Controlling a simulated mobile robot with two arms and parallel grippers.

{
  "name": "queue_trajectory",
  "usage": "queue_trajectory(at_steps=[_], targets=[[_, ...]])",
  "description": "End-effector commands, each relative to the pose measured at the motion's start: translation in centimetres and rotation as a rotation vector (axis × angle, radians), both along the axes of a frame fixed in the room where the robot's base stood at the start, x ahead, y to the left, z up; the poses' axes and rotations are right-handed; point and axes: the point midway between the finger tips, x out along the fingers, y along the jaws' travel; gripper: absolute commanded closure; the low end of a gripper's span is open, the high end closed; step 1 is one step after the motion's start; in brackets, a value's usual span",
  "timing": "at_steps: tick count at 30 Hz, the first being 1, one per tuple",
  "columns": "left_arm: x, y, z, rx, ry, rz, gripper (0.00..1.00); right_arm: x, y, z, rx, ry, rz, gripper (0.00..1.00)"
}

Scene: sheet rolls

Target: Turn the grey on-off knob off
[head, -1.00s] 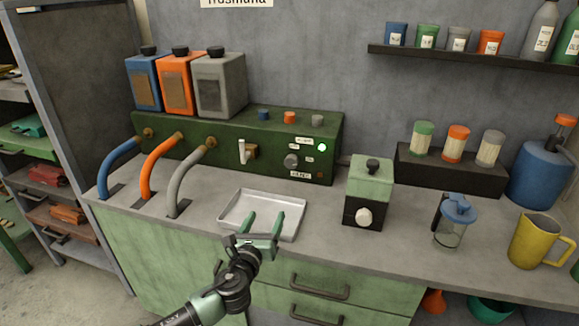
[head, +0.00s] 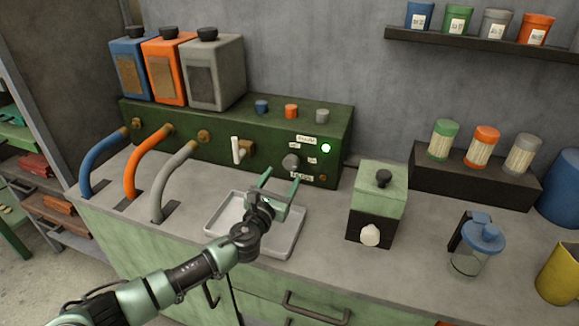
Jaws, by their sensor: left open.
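The grey on-off knob (head: 291,161) sits on the front of the dark green machine (head: 220,137), between small white labels. A green light (head: 326,148) glows to its upper right. My left gripper (head: 281,178) is open and empty, in front of the machine just below and left of the knob, over the far part of the tray. Its two fingers point toward the machine front and look apart from the knob. The knob's pointer direction is too small to tell. My right gripper is not in view.
A metal tray (head: 285,243) lies under my left gripper. A white-handled tap (head: 237,150) sticks out left of the knob. A green and black grinder (head: 377,205) stands to the right. A blue-lidded glass jug (head: 478,245) stands further right.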

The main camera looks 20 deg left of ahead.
Motion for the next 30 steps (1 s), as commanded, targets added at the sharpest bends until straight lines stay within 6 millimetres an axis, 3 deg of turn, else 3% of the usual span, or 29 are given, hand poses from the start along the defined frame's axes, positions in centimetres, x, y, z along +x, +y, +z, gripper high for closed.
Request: queue_trajectory(at_steps=[4, 9, 21, 22, 28, 30], targets=[[2.6, -0.1, 0.0, 0.0, -0.002, 0.001, 0.35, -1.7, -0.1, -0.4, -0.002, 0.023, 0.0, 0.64], [4.6, -0.2, 0.0, -0.001, -0.001, 0.0, 0.35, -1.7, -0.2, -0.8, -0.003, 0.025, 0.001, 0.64], [5.5, -0.2, 0.0, -0.001, 0.0, 0.0, 0.35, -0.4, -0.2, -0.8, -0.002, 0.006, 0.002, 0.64], [5.5, -0.2, 0.0, -0.001, 0.0, 0.0, 0.38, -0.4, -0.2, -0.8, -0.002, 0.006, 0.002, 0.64], [5.4, -0.2, 0.0, -0.001, 0.0, 0.0, 0.93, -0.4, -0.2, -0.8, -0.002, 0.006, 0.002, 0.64], [5.4, -0.2, 0.0, -0.001, 0.0, 0.0, 0.97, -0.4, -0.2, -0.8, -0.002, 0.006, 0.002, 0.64]])
